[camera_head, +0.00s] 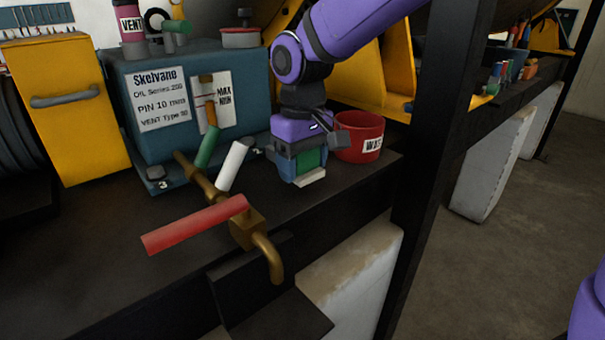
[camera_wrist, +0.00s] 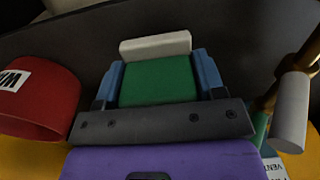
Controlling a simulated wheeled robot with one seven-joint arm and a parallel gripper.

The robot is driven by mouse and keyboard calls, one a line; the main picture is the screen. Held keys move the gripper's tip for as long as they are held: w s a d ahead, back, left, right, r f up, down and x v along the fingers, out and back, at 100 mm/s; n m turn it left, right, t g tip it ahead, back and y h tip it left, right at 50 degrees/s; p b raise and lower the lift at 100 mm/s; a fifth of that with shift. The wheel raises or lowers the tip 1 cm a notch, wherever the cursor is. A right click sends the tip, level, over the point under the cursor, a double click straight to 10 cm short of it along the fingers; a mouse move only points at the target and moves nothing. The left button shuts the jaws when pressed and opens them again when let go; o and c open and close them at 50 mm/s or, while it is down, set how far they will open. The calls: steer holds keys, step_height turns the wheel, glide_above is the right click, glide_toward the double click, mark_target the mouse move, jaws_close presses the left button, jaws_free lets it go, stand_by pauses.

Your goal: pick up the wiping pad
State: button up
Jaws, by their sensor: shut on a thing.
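The wiping pad shows a green body (camera_wrist: 158,82) and a pale strip (camera_wrist: 156,46) at its far end in the wrist view. My gripper (camera_wrist: 158,76) has its blue fingers on both sides of the green part and is shut on it. In the head view my gripper (camera_head: 302,168) points down over the dark bench top, with the green pad (camera_head: 308,161) between its fingers. The pale strip (camera_head: 310,178) is at the bottom, close to the bench. I cannot tell whether it touches the bench.
A red labelled cup (camera_head: 359,137) stands just right of my gripper. To the left are a blue-grey Skelvane box (camera_head: 150,110), a white cylinder (camera_head: 233,165) and a brass valve with a red handle (camera_head: 195,225). A dark post (camera_head: 435,150) rises at the right.

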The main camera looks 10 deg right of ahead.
steer(key=s+d+r, duration=0.1)
steer(key=s+d, duration=0.1)
steer(key=s, duration=0.5)
steer(key=s+d+r, duration=0.1)
steer(key=s+d, duration=0.1)
steer(key=s, duration=0.6)
steer(key=shift+s+d, duration=0.2)
